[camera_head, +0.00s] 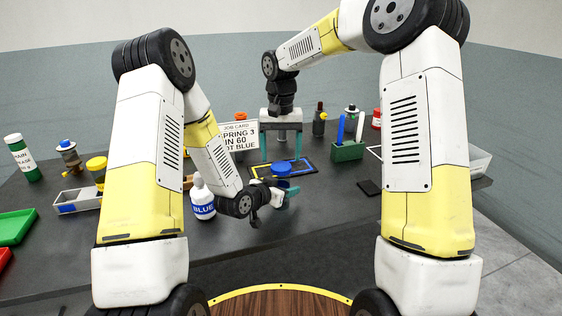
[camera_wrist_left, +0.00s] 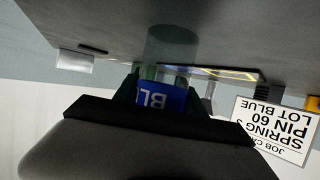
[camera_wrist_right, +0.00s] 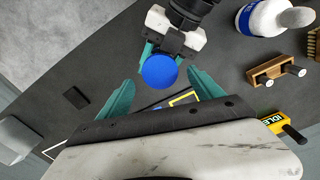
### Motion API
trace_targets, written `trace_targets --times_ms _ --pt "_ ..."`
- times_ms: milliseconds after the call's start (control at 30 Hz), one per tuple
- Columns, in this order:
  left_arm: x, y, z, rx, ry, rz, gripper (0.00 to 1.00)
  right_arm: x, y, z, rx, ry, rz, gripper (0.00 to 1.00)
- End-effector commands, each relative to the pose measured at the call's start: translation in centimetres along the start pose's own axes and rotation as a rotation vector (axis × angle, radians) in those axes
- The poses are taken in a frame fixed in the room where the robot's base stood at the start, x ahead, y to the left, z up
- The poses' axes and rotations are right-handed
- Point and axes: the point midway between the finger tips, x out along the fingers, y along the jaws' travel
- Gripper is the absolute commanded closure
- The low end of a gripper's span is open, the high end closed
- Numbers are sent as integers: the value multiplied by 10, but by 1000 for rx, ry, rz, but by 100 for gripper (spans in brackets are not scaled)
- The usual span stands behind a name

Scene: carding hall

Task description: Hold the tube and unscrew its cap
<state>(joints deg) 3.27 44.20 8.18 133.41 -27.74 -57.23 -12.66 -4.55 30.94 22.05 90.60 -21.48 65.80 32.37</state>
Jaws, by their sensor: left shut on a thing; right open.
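The tube's round blue cap (camera_head: 281,168) shows above my left gripper (camera_head: 284,187). My left gripper is shut on the tube and holds it above the dark table. In the left wrist view, the tube's blue label (camera_wrist_left: 160,97) sits between the teal fingers, its lettering upside down. My right gripper (camera_head: 281,150) points down above and behind the cap in the head view, fingers apart. In the right wrist view the cap (camera_wrist_right: 159,71) appears from above, in line with the gap between the open fingers. The gripper hides most of the tube's body in the head view.
A white bottle with a blue label (camera_head: 203,207) stands left of my left gripper. A job card (camera_head: 239,138), a yellow-edged black frame (camera_head: 302,175) and a green pen holder (camera_head: 347,152) are behind. A small black pad (camera_head: 369,187) lies right. The table front is clear.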

Motion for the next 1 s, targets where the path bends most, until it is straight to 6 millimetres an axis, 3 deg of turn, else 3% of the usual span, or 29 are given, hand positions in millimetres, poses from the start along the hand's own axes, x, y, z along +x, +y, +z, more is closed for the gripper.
trace_targets --times_ms 167,500,1000 --pt "0 0 0 0 0 0 100 -10 0 0 72 0 1 27" --pt "0 0 0 0 0 0 100 -36 -1 0 480 -1 0 27" --pt "0 0 0 0 0 0 100 30 0 1 500 -3 1 27"
